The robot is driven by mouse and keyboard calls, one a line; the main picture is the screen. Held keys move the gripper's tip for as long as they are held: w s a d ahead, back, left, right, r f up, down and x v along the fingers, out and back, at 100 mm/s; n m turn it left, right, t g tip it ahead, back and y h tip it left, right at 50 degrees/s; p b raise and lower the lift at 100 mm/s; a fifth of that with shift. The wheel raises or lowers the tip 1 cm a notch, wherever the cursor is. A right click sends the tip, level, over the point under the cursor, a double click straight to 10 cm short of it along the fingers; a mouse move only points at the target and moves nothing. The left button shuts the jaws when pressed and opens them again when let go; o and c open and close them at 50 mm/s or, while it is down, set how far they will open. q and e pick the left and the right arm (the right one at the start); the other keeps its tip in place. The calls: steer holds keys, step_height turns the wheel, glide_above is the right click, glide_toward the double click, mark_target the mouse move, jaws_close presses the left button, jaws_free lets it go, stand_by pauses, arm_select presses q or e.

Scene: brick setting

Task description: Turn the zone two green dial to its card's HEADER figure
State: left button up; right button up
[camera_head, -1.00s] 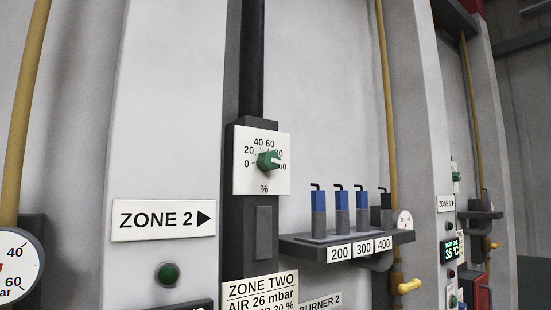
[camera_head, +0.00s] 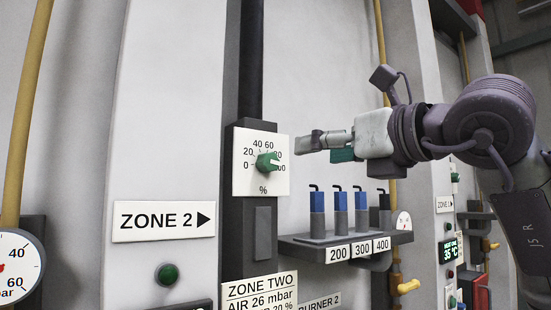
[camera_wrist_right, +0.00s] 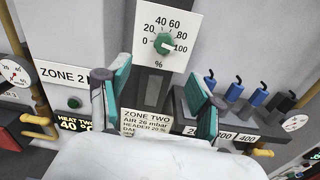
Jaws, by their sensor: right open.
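The green dial (camera_head: 267,162) sits on a white scale plate (camera_head: 242,182) marked from 0 to 100 %. In the right wrist view the dial (camera_wrist_right: 165,43) has its white pointer turned toward 100. The zone two card (camera_head: 259,292) hangs below it; in the wrist view the card (camera_wrist_right: 146,123) reads AIR 26 mbar and HEADER 20 %, its lowest line partly hidden. My right gripper (camera_head: 312,143) is right of the dial and apart from it. In the wrist view its teal-padded fingers (camera_wrist_right: 160,80) are spread and empty, below the dial in the picture. My left gripper is not in view.
A shelf (camera_head: 300,242) with several blue-topped plugs (camera_head: 340,200) juts out below my right gripper. A yellow valve handle (camera_head: 409,286) is lower right. A ZONE 2 sign (camera_head: 163,220) and green button (camera_head: 167,273) are left.

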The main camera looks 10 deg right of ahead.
mark_target(272, 159)
steer(key=shift+h, duration=0.3)
steer(key=p+x, duration=0.2)
steer(key=x, duration=0.2)
steer(key=p+x, duration=0.2)
steer(key=x, duration=0.2)
steer(key=p+x, duration=0.2)
steer(key=x, duration=0.2)
steer(key=shift+w+d+r, duration=0.2)
steer(key=shift+w+r, duration=0.05)
steer(key=shift+r, duration=0.15)
steer(key=shift+p+x, duration=0.35)
steer(key=shift+x, duration=0.4)
steer(key=shift+f, duration=0.15)
steer(key=shift+c, duration=0.2)
steer(key=c, duration=1.1)
